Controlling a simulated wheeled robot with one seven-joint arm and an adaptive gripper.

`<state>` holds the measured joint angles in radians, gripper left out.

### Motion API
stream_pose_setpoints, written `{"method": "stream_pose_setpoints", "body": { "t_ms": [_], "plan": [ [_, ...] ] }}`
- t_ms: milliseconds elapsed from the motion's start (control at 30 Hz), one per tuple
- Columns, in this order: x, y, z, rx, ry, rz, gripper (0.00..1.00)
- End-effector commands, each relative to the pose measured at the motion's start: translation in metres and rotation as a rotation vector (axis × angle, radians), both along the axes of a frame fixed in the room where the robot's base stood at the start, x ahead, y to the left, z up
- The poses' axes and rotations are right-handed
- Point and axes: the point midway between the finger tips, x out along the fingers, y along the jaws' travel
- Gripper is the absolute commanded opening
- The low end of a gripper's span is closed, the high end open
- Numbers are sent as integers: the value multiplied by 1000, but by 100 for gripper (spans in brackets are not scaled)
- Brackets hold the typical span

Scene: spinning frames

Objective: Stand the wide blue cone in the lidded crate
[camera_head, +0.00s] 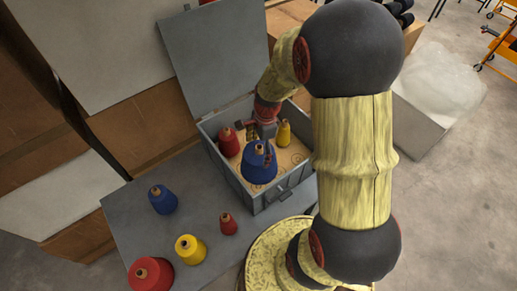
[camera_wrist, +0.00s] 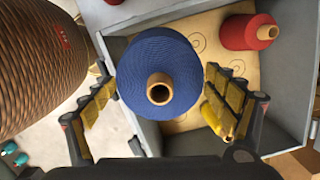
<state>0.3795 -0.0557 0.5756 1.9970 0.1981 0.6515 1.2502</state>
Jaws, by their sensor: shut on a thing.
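The wide blue cone (camera_head: 259,168) is held upright in my gripper (camera_head: 263,134), its tan tip up. In the wrist view the cone (camera_wrist: 152,62) sits between both fingers (camera_wrist: 160,100), its tip facing the camera. The lidded crate (camera_head: 263,203) is grey, with its lid (camera_head: 217,60) open at the back. In the head view the cone overlaps the front part of the crate's inside; its height above the floor is unclear. A red cone (camera_head: 228,143) and a small yellow cone (camera_head: 283,134) stand inside the crate, behind the blue one.
The crate's tan floor has ring marks. On the grey table (camera_head: 130,215) stand another blue cone (camera_head: 162,201), a yellow cone (camera_head: 190,250), a small red cone (camera_head: 228,225) and a large red cone (camera_head: 151,275). A box with clear wrap (camera_head: 440,80) stands at right.

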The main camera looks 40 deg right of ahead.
Motion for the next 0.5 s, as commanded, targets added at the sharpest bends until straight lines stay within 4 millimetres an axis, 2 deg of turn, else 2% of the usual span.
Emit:
{"method": "stream_pose_setpoints", "body": {
  "t_ms": [500],
  "plan": [
    [1, 0, -49, -1, -3, 0, 26]
  ]
}}
